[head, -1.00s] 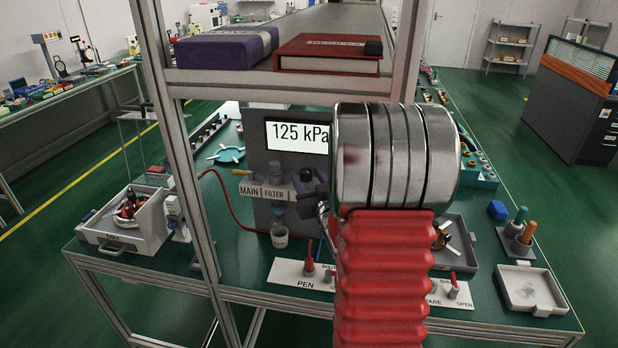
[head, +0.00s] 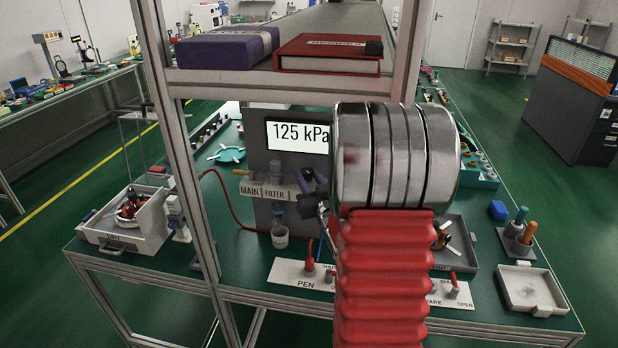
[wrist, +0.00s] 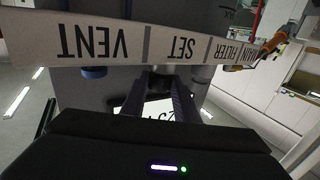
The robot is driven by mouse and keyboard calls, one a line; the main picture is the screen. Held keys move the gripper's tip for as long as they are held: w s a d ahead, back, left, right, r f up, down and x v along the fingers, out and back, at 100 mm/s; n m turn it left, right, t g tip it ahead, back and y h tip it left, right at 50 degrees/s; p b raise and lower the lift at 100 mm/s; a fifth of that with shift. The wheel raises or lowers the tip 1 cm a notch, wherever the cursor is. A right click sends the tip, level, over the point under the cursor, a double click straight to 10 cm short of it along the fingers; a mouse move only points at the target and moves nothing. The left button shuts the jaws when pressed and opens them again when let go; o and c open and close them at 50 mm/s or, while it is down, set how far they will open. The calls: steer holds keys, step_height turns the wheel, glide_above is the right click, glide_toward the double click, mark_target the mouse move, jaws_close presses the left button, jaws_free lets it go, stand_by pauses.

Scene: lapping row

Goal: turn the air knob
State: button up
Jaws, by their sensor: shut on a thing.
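The grey air unit (head: 256,160) stands on the bench behind my arm, and its display (head: 297,133) reads 125 kPa. My gripper (head: 314,187) is at the unit's front, beside the FILTER label, partly covered by my arm. In the wrist view my gripper (wrist: 160,88) has its two dark fingers closed in at the SET label (wrist: 186,48), which appears upside down. They are shut on the air knob (wrist: 158,76), which is mostly hidden between them.
The VENT label (wrist: 94,43) is beside SET in the wrist view. A shelf frame with a purple box (head: 227,48) and a red book (head: 328,54) stands in front of the unit.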

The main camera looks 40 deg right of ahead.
steer(key=shift+w+a+m+g+h, duration=0.1)
steer(key=shift+a+m+g+h, duration=0.1)
steer(key=shift+m+g+h, duration=0.5)
steer(key=shift+a+m+h, duration=0.1)
steer(key=shift+m+h, duration=0.2)
steer(key=shift+h, duration=0.4)
steer(key=shift+w+a+m+g+h, duration=0.1)
steer(key=shift+w+m+g+h, duration=0.05)
steer(key=shift+m+g+h, duration=0.65)
steer(key=shift+w+a+m+g+h, duration=0.1)
steer(key=shift+m+g+h, duration=0.55)
steer(key=shift+h, duration=0.25)
steer(key=shift+w+a+m+g+h, duration=0.1)
steer(key=shift+w+m+g+h, duration=0.1)
steer(key=shift+m+g+h, duration=1.3)
steer(key=shift+w+a+m+g+h, duration=0.15)
steer(key=shift+m+g+h, duration=0.35)
steer(key=shift+m+g, duration=1.05)
steer(key=shift+w+n+g, duration=0.1)
steer(key=shift+n+g, duration=0.2)
steer(key=shift+g, duration=0.5)
steer(key=o, duration=1.1)
steer(key=shift+d, duration=0.1)
steer(key=shift+c, duration=0.2)
